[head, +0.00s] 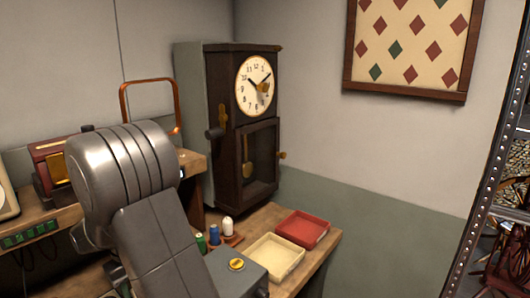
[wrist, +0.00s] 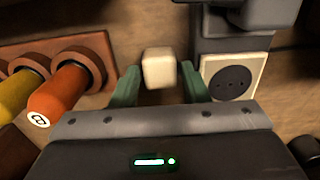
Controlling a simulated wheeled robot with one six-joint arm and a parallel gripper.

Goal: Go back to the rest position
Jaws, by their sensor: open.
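My gripper (wrist: 158,70) shows in the wrist view with its two green fingers apart. A small cream block (wrist: 159,67) appears between the fingertips, with a gap on each side. I cannot tell how far beyond the tips it lies. In the head view my grey arm fills the left foreground, and my gripper is not visible there.
A wooden bench (head: 318,255) bears a cream tray (head: 273,262), a red tray (head: 303,230) and several spools (head: 214,235). A tall dark clock (head: 250,120) stands behind. The wrist view shows an orange cylinder (wrist: 62,90) and a socket (wrist: 233,78).

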